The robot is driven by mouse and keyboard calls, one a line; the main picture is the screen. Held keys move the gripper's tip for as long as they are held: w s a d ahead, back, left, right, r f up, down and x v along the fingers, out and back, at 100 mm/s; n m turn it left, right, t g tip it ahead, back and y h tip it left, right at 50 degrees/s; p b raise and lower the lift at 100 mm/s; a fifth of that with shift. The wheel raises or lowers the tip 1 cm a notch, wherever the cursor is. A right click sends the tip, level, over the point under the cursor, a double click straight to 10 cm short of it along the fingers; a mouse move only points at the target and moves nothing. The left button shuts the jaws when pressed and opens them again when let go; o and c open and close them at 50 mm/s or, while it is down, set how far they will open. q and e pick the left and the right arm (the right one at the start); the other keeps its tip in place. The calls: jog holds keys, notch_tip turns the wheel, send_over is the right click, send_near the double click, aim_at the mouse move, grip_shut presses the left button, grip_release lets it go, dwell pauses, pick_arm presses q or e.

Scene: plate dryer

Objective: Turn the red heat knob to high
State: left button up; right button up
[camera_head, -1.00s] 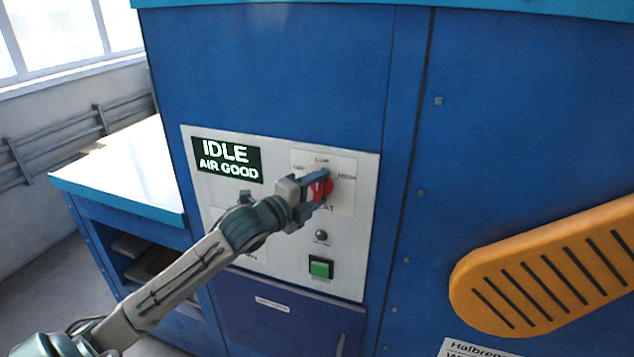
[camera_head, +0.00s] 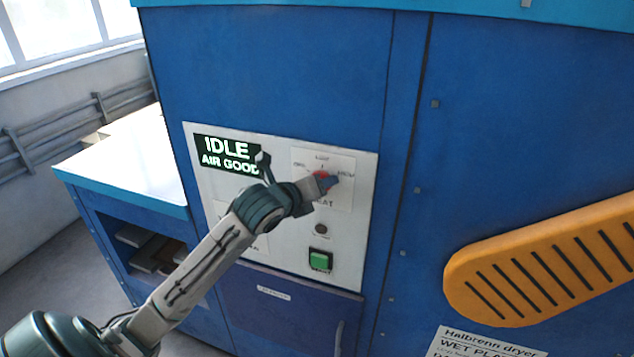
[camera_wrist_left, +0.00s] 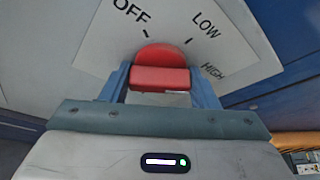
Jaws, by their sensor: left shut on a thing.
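The red heat knob (camera_head: 320,175) sits on the white control panel (camera_head: 345,240), below the OFF, LOW and HIGH marks. It is partly hidden by my left gripper (camera_head: 327,183) in the head view. In the left wrist view the knob (camera_wrist_left: 160,66) stands between the two blue fingers of my left gripper (camera_wrist_left: 162,86), which is shut on it. The OFF, LOW and HIGH labels show around and above the knob there, with HIGH at the right. I cannot tell which mark the knob points to. My right gripper is not in view.
A display (camera_head: 227,153) reads IDLE and AIR GOOD. A green button (camera_head: 320,260) and a small round fitting (camera_head: 321,230) are below the knob. An orange slotted part (camera_head: 545,262) stands out at the right. A white-topped counter (camera_head: 135,165) is at the left.

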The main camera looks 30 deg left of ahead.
pick_arm(q)
jog(key=shift+f+m, duration=0.1)
jog(key=shift+m, duration=0.4)
jog(key=o, duration=1)
jog(key=shift+s, duration=0.1)
jog(key=v, duration=0.5)
jog(key=p+v, duration=0.1)
jog(key=v, duration=0.4)
jog(key=shift+s+d+r, duration=0.2)
jog(key=shift+s+r, duration=0.1)
jog(key=shift+r, duration=0.05)
jog(key=shift+w, duration=0.1)
